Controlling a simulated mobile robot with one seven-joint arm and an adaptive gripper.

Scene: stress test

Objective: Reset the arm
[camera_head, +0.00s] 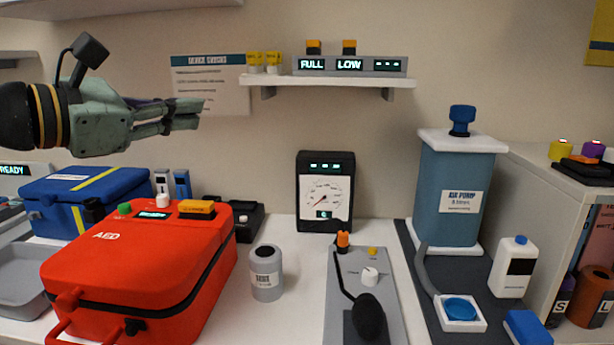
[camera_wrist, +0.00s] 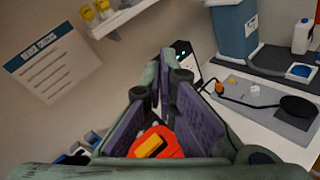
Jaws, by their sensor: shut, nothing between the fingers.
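My gripper (camera_head: 186,116) is at the upper left in the head view, held level in the air and pointing right. Its fingers are together with nothing between them. It is above the red AED case (camera_head: 120,262) and left of the wall shelf, touching nothing. In the wrist view my gripper (camera_wrist: 163,62) fills the lower middle, with its purple-lined fingers coming together at the tips. Part of the red AED case (camera_wrist: 167,140) shows between and beyond the finger bases.
A wall shelf (camera_head: 330,81) holds a display box. The counter bears a blue case (camera_head: 85,198), a gauge box (camera_head: 325,192), a grey canister (camera_head: 266,274), a pump panel (camera_head: 395,300) with a black bulb, and a blue air pump (camera_head: 450,195). The space around my gripper is free.

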